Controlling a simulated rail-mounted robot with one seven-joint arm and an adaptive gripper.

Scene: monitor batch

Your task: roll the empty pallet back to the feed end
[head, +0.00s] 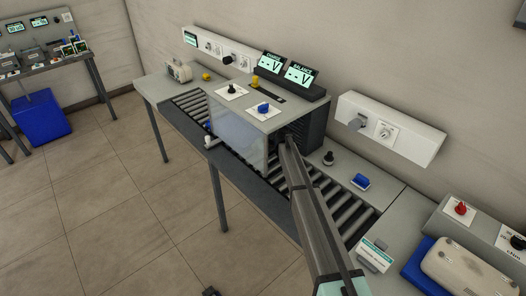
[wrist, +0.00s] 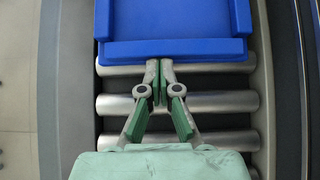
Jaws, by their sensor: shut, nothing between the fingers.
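The blue pallet (wrist: 175,50) lies on the metal rollers at the top of the wrist view; the part in view is a bare blue floor with raised rims. My gripper (wrist: 159,68) is shut and empty, its green-padded fingertips at the pallet's near rim; I cannot tell whether they touch it. In the head view my arm reaches along the roller conveyor (head: 345,208) to the grey station housing, and the gripper itself is hidden there. I cannot make out the pallet in the head view.
The housing (head: 262,112) spans the conveyor, with a translucent panel (head: 236,145) on its front. Side rails (wrist: 262,30) flank the rollers. A beige device (head: 470,268) sits on a blue tray (head: 416,268) at the right. A blue bin (head: 40,120) stands on the floor.

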